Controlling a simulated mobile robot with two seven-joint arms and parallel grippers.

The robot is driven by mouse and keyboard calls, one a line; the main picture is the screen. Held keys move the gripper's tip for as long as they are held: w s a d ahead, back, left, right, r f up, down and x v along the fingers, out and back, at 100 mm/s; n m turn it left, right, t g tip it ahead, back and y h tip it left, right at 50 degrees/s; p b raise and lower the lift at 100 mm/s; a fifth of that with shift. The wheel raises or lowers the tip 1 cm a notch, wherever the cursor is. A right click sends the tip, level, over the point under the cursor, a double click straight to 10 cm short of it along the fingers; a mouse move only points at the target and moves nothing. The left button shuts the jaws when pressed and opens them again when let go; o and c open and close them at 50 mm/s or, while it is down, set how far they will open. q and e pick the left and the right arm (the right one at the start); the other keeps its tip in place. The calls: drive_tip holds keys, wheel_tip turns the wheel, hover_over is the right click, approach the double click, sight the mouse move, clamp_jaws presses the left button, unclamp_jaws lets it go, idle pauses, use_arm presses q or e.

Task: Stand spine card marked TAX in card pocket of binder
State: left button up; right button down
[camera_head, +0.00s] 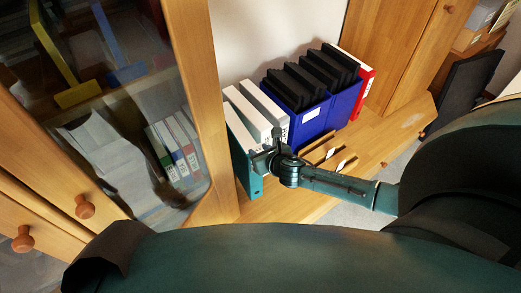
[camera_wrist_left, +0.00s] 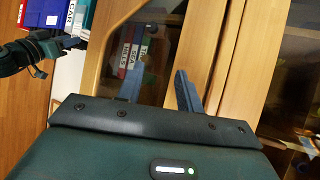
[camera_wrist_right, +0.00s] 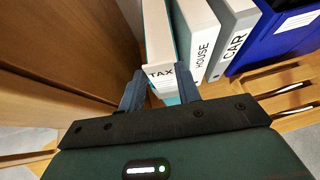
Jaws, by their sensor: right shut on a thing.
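The white spine card marked TAX (camera_wrist_right: 161,74) shows between the fingers of my right gripper (camera_wrist_right: 162,88) in the right wrist view. The gripper is shut on it. The teal binder (camera_head: 246,176) stands at the left end of the binder row, and the card is at its spine. My right gripper (camera_head: 268,162) covers part of that spine in the head view. How far the card sits in the pocket cannot be told. My left gripper (camera_wrist_left: 158,88) is open and empty, before the cabinet door in its own wrist view.
Binders marked HOUSE (camera_wrist_right: 196,42) and CAR (camera_wrist_right: 234,38) stand close beside the teal one. Blue boxes (camera_head: 305,115) with dark folders and a red binder (camera_head: 365,92) follow. A glass-doored cabinet (camera_head: 192,100) rises at the left. Small wooden trays (camera_head: 325,152) lie before the boxes.

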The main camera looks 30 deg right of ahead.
drive_tip(key=shift+f+b, duration=0.4)
drive_tip(key=shift+f, duration=0.2)
use_arm(q)
drive_tip(key=shift+w+d+f+b, duration=0.15)
drive_tip(key=shift+d+b, duration=0.25)
drive_tip(key=shift+b, duration=0.05)
use_arm(e)
drive_tip(key=shift+f, duration=0.6)
drive_tip(key=c, duration=1.3)
unclamp_jaws()
use_arm(q)
drive_tip(key=shift+a, duration=0.1)
use_arm(e)
drive_tip(key=o, duration=0.4)
drive_tip(key=o, duration=0.5)
drive_tip(key=shift+c, duration=0.2)
